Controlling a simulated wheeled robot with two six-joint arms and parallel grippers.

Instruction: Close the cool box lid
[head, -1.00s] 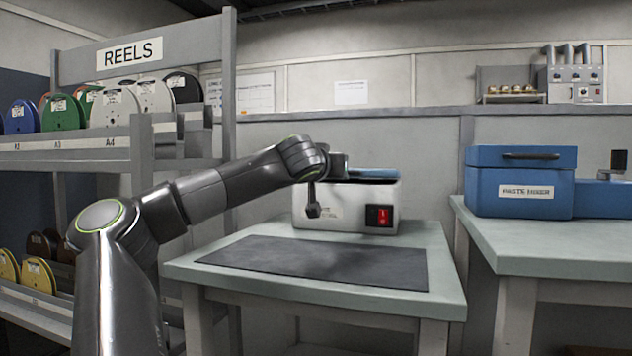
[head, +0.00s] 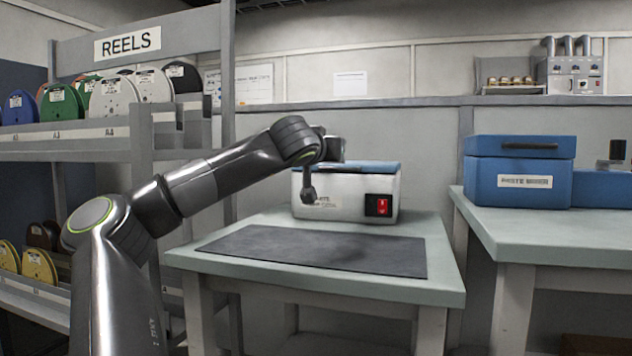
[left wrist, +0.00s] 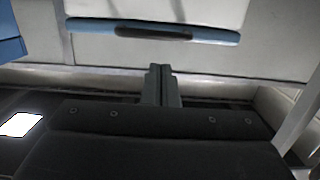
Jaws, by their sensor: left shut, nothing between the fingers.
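The cool box (head: 345,195) is a white case with a red switch, standing on the table behind a dark mat. Its blue lid (head: 375,167) lies flat along the top, with no clear gap at the visible front edge. My arm hides the lid's left part. My left gripper (head: 309,192) hangs in front of the box's left part, fingers pointing down. In the left wrist view its fingers (left wrist: 161,85) are together and empty, and a blue strip with a dark handle (left wrist: 150,32), likely the lid's edge, lies beyond them. My right gripper is not in view.
The dark mat (head: 320,252) on the pale table (head: 225,275) is bare. A blue chest (head: 520,170) stands on another table at right. A reel rack (head: 140,145) stands at left, close behind my arm.

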